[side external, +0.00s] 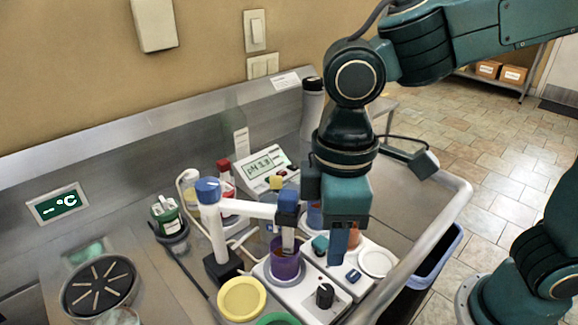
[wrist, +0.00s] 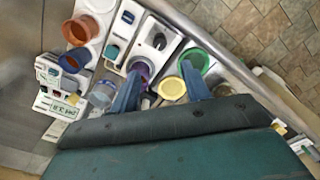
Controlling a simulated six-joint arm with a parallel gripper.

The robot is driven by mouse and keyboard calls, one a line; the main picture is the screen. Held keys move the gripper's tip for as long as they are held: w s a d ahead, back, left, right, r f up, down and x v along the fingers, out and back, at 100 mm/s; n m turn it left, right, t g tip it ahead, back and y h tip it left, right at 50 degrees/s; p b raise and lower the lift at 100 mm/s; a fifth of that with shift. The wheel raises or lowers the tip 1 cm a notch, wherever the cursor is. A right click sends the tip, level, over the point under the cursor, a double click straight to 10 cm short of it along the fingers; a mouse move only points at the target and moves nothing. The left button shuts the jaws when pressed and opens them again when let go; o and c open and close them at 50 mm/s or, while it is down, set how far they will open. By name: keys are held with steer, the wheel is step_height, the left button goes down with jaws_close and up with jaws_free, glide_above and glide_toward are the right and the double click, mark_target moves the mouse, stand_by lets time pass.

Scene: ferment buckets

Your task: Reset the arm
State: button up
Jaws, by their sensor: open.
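My gripper (side external: 338,250) hangs pointing down over the right part of the steel bench. In the wrist view its two blue fingers are spread apart, with nothing between the fingertips (wrist: 160,72). The purple bucket (side external: 286,270) stands upright on a white stirrer plate to the left of my gripper, with a probe over it. In the wrist view the purple bucket (wrist: 140,69) shows near the left finger. An orange bucket (side external: 354,238) is partly hidden by my gripper. A blue bucket (side external: 314,216) stands behind it.
A white probe arm (side external: 250,210) with blue joints stands left of my gripper. A pH meter (side external: 263,168) and a dark-capped bottle (side external: 312,105) are behind. A yellow-rimmed dish (side external: 241,299) and a green one (side external: 278,320) are at the front. The bench's raised rim (side external: 440,210) runs along the right.

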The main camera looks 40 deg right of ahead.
steer(key=s+d+r+m+t, duration=0.1)
steer(key=s+d+m+t, duration=0.1)
steer(key=d, duration=0.8)
steer(key=s+d+r+m+t, duration=0.2)
steer(key=d+m, duration=0.5)
steer(key=d, duration=0.4)
steer(key=shift+s+d+r+t, duration=0.25)
steer(key=shift+s+t, duration=0.55)
steer(key=shift+s, duration=0.3)
